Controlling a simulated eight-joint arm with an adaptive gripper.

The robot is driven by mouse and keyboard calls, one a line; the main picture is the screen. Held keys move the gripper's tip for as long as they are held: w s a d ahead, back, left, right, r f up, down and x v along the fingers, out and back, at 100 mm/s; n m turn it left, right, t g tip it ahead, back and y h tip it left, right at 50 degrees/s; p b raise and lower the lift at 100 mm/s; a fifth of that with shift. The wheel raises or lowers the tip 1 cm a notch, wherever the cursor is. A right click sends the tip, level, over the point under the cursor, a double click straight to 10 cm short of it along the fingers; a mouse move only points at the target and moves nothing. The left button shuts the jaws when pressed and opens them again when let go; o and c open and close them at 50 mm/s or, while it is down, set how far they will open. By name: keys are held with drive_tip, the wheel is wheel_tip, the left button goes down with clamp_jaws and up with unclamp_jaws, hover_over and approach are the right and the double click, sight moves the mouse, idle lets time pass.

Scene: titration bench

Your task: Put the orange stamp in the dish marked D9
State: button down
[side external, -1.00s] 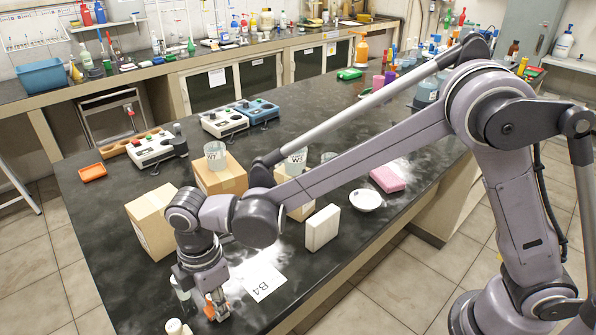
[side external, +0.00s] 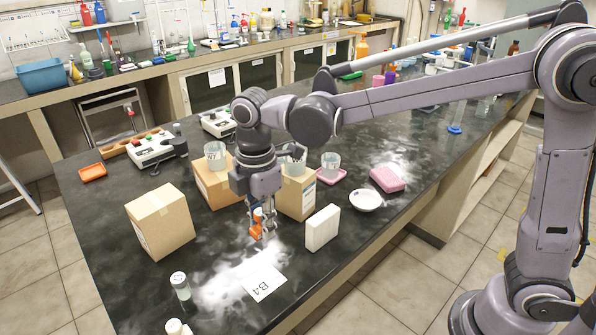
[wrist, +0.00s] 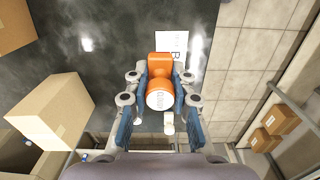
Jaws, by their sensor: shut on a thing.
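The orange stamp (side external: 256,229) is between the fingers of my gripper (side external: 262,232), a little above the dark bench by the look of it. In the wrist view the stamp (wrist: 158,68) has a round pale end with small writing, and the blue finger pads of my gripper (wrist: 160,105) close on both sides of it. A white round dish (side external: 367,200) sits to the right on the bench. An orange square tray (side external: 92,172) lies far left, and a pink dish (side external: 332,177) has a beaker on it. I cannot read D9 on any of them.
Cardboard boxes (side external: 160,222) stand left of and behind my gripper, some topped with beakers (side external: 215,155). A white block (side external: 322,228) stands close right. A B4 card (side external: 263,277) lies in front. A capped vial (side external: 180,286) stands near the front edge.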

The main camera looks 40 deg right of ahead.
drive_tip(key=d+r+m, duration=0.1)
drive_tip(key=d+m, duration=0.3)
drive_tip(key=d, duration=1.8)
drive_tip(key=s+d+m, duration=0.2)
drive_tip(key=s+d, duration=0.3)
drive_tip(key=d, duration=0.3)
drive_tip(key=s+d+m, duration=0.3)
drive_tip(key=s+d, duration=0.3)
drive_tip(key=d, duration=0.3)
hover_over(364, 206)
wheel_tip(364, 206, down, 6)
drive_tip(key=shift+s+d+f, duration=0.1)
drive_tip(key=shift+s+f, duration=0.05)
drive_tip(key=shift+f, duration=2.1)
drive_tip(key=shift+f, duration=0.4)
drive_tip(key=c, duration=1.4)
unclamp_jaws()
